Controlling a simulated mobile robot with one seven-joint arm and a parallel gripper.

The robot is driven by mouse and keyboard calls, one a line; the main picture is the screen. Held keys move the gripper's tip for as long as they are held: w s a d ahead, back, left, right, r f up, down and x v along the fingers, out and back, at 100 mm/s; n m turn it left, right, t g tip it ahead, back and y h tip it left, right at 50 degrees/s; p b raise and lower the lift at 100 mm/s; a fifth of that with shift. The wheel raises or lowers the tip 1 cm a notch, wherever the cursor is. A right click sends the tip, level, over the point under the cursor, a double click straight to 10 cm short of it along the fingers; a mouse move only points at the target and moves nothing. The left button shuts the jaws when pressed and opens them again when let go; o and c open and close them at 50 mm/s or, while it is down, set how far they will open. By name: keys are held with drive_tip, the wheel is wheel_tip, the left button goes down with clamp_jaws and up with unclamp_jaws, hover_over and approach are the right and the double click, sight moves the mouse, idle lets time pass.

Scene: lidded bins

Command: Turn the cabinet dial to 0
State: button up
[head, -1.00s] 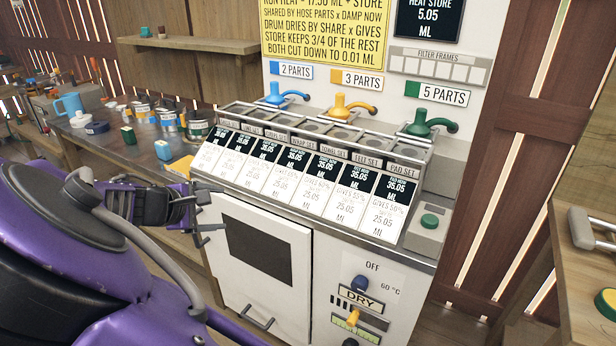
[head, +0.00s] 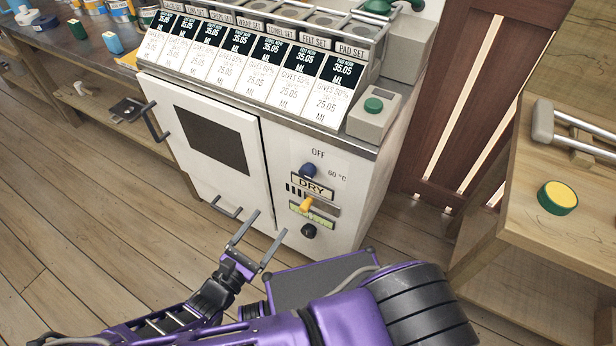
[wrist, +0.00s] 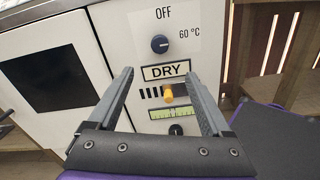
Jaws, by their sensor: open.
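The white cabinet (head: 341,215) has a control panel on its right front. A dark blue dial (head: 309,171) sits below the word OFF and beside "60 °C"; it also shows in the wrist view (wrist: 160,44), with a light mark on its face. Below it are a DRY label (head: 312,186), a yellow lever (head: 306,205) and a black knob (head: 309,230). My gripper (head: 259,241) is open and empty, in front of the cabinet, lower and left of the dial in the head view. In the wrist view its fingers (wrist: 168,82) reach up with the lever between them, apart from the panel.
A cabinet door (head: 216,148) with a dark window and handles is left of the panel. A row of labelled bins (head: 250,55) tops the cabinet, with a green button box (head: 373,113) at its right. A wooden bench (head: 545,160) stands at right.

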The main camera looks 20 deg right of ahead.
sight(305, 176)
drive_tip(key=b+x, duration=0.1)
drive_tip(key=x, duration=1.6)
drive_tip(key=shift+w+d+f, duration=0.1)
drive_tip(key=shift+d, duration=0.05)
clamp_jaws()
